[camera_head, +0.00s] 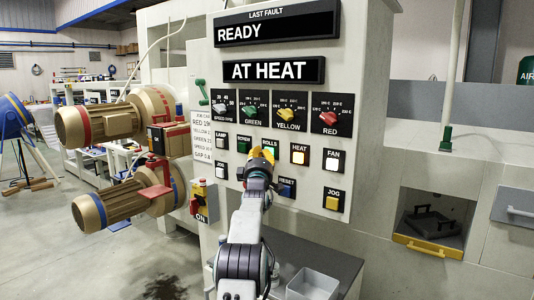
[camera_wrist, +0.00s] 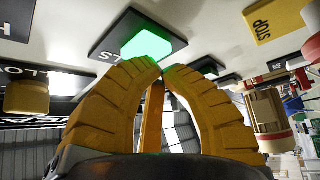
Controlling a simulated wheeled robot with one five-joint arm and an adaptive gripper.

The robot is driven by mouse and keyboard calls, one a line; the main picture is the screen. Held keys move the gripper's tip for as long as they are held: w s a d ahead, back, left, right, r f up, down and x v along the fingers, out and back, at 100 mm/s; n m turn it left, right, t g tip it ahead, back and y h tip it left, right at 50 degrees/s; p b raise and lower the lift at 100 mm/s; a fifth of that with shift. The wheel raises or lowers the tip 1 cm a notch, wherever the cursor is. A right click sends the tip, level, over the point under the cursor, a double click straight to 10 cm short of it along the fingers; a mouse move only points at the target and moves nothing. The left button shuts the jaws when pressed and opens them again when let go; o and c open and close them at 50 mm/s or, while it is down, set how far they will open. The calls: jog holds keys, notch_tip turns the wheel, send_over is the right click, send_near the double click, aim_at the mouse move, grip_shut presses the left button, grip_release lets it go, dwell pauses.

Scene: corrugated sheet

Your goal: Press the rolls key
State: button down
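The rolls key (camera_head: 268,152) is a square button on a black plate labelled ROLLS, in the middle of the machine's panel. It glows green and also shows lit in the wrist view (camera_wrist: 148,45). My gripper (camera_head: 260,160) is in front of the panel just below the key, covering the lower part of its plate. In the wrist view its orange ribbed fingers (camera_wrist: 162,69) come together at the tips, with nothing between them. The tips are close to the key's edge and catch its green light. I cannot tell whether they touch it.
A screens key (camera_head: 243,146) sits left, a lit heat key (camera_head: 300,156) right, and a blue reset key (camera_head: 286,188) below. Dials line the row above. Displays read READY and AT HEAT. Motors (camera_head: 125,205) and a red-yellow switch box (camera_head: 203,200) stand left.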

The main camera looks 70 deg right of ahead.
jog(key=shift+w+a+f+b, duration=0.15)
jog(key=shift+a+b, duration=0.6)
jog(key=shift+b, duration=0.75)
